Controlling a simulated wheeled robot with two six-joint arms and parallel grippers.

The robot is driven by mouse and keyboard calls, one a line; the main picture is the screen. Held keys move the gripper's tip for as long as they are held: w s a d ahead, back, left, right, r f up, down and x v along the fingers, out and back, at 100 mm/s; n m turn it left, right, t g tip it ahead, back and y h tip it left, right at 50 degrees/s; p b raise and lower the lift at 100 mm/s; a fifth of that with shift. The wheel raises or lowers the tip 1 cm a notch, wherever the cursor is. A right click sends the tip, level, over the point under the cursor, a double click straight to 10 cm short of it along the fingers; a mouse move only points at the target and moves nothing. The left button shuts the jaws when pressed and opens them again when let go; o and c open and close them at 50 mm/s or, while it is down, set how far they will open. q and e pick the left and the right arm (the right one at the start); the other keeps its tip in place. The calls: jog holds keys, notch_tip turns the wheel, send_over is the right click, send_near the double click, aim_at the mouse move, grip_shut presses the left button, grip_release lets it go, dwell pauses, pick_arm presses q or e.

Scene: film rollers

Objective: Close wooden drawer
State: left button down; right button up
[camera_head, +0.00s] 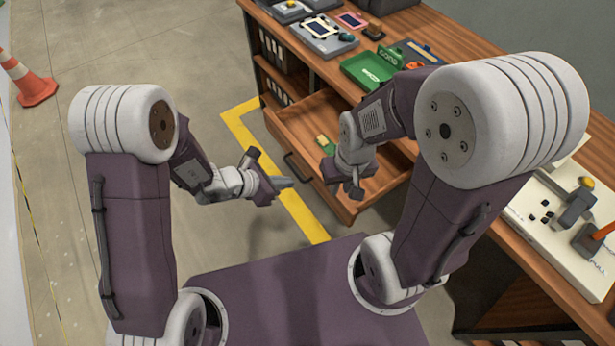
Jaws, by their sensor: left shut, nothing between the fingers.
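The wooden drawer (298,125) is pulled out from the wooden workbench (440,40), and its inside shows. A dark bar handle (297,168) is on its front face. My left gripper (283,183) is shut and empty, in front of the drawer front and just left of the handle in the picture; I cannot tell if it touches the drawer. My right gripper (345,185) is over the right part of the drawer in the picture and hides some of it. Its fingers are too small and overlapped to tell open from shut.
A small green and yellow item (326,145) lies in the drawer. The bench top holds a green tray (370,70), grey devices and a white board (550,225). A traffic cone (27,80) stands at the far left.

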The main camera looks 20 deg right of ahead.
aim_at(317, 175)
pick_arm(q)
jog(key=d+f, duration=0.1)
jog(key=d, duration=0.1)
jog(key=w+d+f, duration=0.1)
jog(key=d, duration=0.1)
jog(key=w+d+f, duration=0.1)
jog(key=d, duration=0.1)
jog(key=shift+w+d+f, duration=0.15)
jog(key=shift+d+f, duration=0.05)
jog(key=shift+f, duration=0.2)
jog(key=shift+w+d, duration=0.25)
jog(key=shift+d, duration=0.35)
pick_arm(e)
jog(key=shift+w+f, duration=0.1)
jog(key=shift+f, duration=0.15)
